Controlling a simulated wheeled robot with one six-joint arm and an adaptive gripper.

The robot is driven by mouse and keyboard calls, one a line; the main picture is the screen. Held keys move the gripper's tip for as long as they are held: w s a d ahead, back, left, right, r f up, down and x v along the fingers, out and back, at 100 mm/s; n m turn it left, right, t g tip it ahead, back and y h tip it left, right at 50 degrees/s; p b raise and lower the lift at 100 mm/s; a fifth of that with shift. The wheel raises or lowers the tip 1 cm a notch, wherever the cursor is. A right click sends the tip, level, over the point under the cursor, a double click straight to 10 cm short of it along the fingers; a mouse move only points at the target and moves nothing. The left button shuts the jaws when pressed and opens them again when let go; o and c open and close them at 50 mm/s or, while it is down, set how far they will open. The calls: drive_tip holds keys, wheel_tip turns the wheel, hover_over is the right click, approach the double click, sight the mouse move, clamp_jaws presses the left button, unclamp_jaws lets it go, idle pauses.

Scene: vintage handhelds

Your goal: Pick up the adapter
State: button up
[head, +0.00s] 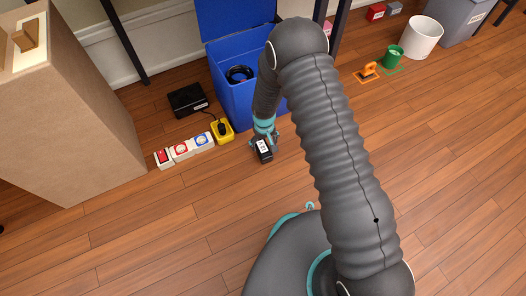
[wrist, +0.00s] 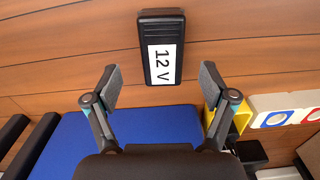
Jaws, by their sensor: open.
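The adapter is a black block with a white label reading "12 V" (wrist: 162,25). It lies on the wood floor in front of the blue bin, and also shows in the head view (head: 265,154), partly covered by my gripper. My gripper (head: 264,139) is open and reaches down at the adapter. In the wrist view my gripper's two fingers (wrist: 160,85) stand wide apart, one on each side of the adapter's near end, with nothing held. I cannot tell how high the fingertips are above it.
A blue bin (head: 232,100) holding a black coil stands just behind. A yellow holder (head: 229,137) with a black item and several white blocks (head: 181,151) are to the left. A black box (head: 186,101) and a large cardboard box (head: 75,130) stand further left. Floor in front is clear.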

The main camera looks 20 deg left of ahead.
sight(263, 148)
drive_tip(key=shift+a+f+b, duration=0.15)
drive_tip(key=shift+f+b, duration=0.3)
drive_tip(key=shift+f, duration=2.45)
drive_tip(key=c, duration=1.5)
drive_tip(key=shift+r, duration=0.1)
drive_tip(key=shift+r, duration=0.5)
drive_tip(key=r, duration=0.2)
drive_tip(key=d+r+p, duration=0.1)
drive_tip(key=r, duration=0.1)
drive_tip(key=shift+d, duration=0.1)
drive_tip(key=d+r+p, duration=0.1)
drive_tip(key=d+r, duration=0.5)
drive_tip(key=d, duration=0.4)
drive_tip(key=shift+w+d, duration=0.25)
drive_tip(key=shift+w, duration=0.1)
